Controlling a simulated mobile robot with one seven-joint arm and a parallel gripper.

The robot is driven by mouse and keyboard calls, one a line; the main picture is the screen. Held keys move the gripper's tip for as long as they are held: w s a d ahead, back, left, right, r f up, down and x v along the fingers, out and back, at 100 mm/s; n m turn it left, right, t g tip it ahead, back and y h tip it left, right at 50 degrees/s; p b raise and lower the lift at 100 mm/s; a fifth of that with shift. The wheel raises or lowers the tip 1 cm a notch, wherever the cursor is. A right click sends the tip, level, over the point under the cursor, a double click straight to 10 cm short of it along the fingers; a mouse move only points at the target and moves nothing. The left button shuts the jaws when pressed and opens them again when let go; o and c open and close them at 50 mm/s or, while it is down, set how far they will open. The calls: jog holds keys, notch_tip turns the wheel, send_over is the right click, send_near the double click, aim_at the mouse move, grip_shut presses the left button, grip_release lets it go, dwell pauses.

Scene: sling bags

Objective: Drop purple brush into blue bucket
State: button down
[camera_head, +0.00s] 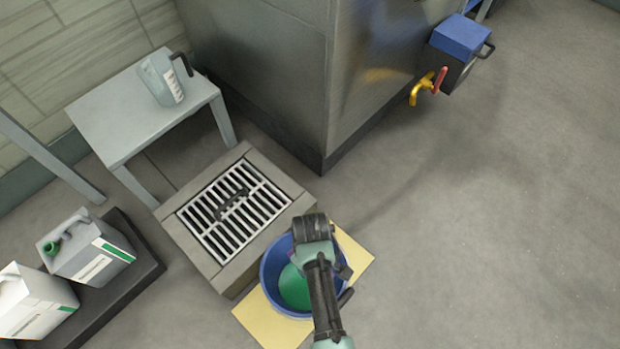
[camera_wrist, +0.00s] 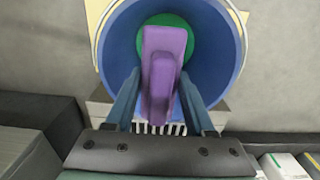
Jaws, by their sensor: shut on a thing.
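A purple brush (camera_wrist: 165,52) is between the two fingers of my gripper (camera_wrist: 160,98) in the wrist view. My gripper is shut on it. Behind the brush is the open mouth of the blue bucket (camera_wrist: 222,50), with a round green area (camera_wrist: 190,28) inside. In the head view, my arm is over the blue bucket (camera_head: 268,280) and covers part of it. The brush cannot be made out there.
The bucket stands on a yellow mat (camera_head: 262,322) beside a floor drain grate (camera_head: 215,238). A grey table (camera_head: 105,115) holds a jug (camera_head: 160,82). White jerrycans (camera_head: 92,250) stand on a dark tray at left. A large metal cabinet (camera_head: 265,60) is behind. Floor at right is clear.

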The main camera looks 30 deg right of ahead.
jog(key=shift+f+b, duration=1.5)
jog(key=shift+f, duration=0.3)
jog(key=shift+r, duration=0.1)
jog(key=shift+c, duration=0.9)
grip_release()
notch_tip(320, 180, up, 13)
jog(key=p, duration=0.9)
